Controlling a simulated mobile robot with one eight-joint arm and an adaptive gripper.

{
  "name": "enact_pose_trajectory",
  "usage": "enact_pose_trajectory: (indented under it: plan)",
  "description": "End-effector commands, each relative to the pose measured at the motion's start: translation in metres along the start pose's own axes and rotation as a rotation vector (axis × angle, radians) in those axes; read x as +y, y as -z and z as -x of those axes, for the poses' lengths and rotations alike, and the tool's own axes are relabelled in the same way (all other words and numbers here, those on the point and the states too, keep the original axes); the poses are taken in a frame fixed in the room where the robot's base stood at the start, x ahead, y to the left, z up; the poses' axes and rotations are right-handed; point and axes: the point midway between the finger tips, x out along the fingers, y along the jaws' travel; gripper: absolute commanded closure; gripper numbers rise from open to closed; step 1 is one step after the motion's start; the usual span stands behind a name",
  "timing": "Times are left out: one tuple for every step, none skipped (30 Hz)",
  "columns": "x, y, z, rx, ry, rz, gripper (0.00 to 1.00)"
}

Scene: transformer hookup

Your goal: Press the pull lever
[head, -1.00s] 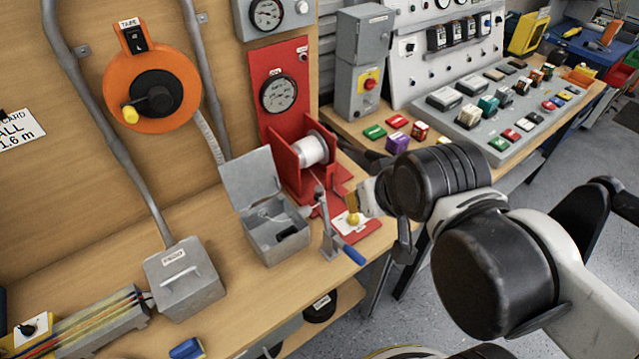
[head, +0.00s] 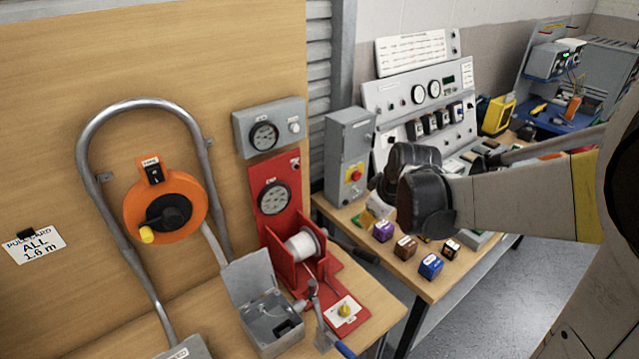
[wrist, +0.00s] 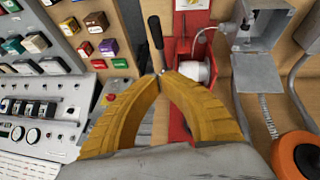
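The likely pull lever, a black handle on a metal shaft, sticks out from the right side of the red puller (head: 300,262) in the head view. In the wrist view the black handle (wrist: 155,32) stands just beyond my fingertips, slightly left of centre. My gripper (wrist: 163,76) has yellow fingers whose tips come together close to the lever's shaft; I cannot tell whether they touch it. In the head view my gripper is mostly hidden behind my arm. A second lever with a blue grip (head: 343,350) stands by the open grey box (head: 275,322).
Small coloured blocks, such as a purple one (head: 384,231) and a blue one (head: 430,265), lie on the right bench. A grey cabinet with a red knob (head: 355,174) and a meter console (head: 433,92) stand behind. An orange tape reel (head: 166,208) hangs left.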

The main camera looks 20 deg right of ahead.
Motion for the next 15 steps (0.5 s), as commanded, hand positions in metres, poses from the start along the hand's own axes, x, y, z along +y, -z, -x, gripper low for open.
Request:
enact_pose_trajectory:
  plan:
    - [0.0039, 0.0011, -0.0004, -0.002, 0.002, 0.006, 1.0]
    - [0.005, 0.0012, -0.0015, -0.003, 0.003, 0.009, 1.0]
    - [0.0058, 0.001, -0.0025, -0.003, 0.003, 0.013, 1.0]
    - [0.006, 0.0009, -0.0031, -0.003, 0.004, 0.015, 1.0]
    - [0.0061, 0.0007, -0.0035, -0.003, 0.004, 0.016, 1.0]
    - [0.0061, 0.0006, -0.0038, -0.003, 0.004, 0.017, 1.0]
    - [0.006, 0.0005, -0.0039, -0.003, 0.004, 0.017, 1.0]
    - [0.0059, 0.0005, -0.004, -0.003, 0.004, 0.017, 1.0]
    - [0.0059, 0.0005, -0.004, -0.003, 0.004, 0.016, 1.0]
    - [0.0058, 0.0005, -0.0039, -0.003, 0.004, 0.016, 1.0]
    - [0.0058, 0.0005, -0.0039, -0.003, 0.004, 0.016, 1.0]
    - [0.0058, 0.0006, -0.0039, -0.003, 0.004, 0.016, 1.0]
    - [0.0058, 0.0006, -0.0041, -0.003, 0.004, 0.016, 1.0]
    - [0.0058, 0.0006, -0.0047, -0.003, 0.004, 0.016, 1.0]
    - [0.0057, 0.0006, -0.0063, -0.003, 0.004, 0.016, 1.0]
